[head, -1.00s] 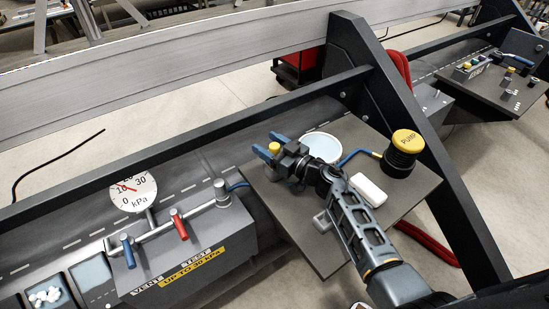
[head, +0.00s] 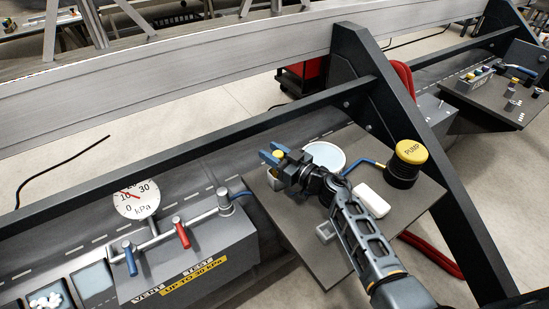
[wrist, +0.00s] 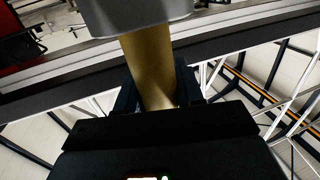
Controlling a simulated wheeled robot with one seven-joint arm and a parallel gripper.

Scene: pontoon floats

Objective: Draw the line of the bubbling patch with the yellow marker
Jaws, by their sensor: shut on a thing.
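The yellow marker shows as a yellow cylinder (wrist: 150,72) in the wrist view, between the two dark fingers. My gripper (head: 268,154) is shut on it at the left side of the grey worktop. In the head view only a yellow piece (head: 279,154) of it shows; the gripper hides the rest. A grey block-like part (wrist: 130,12) covers the marker's far end in the wrist view; I cannot tell whether it is the marker's cap or a holder. I cannot make out a bubbling patch on the dark float tube (head: 92,240).
The grey worktop (head: 318,262) carries a round pale dish (head: 327,155), a white block (head: 371,199) and a yellow-topped pump button (head: 410,152). Left stands a valve box (head: 205,250) with a gauge (head: 136,198). A dark frame beam (head: 420,155) rises at the right.

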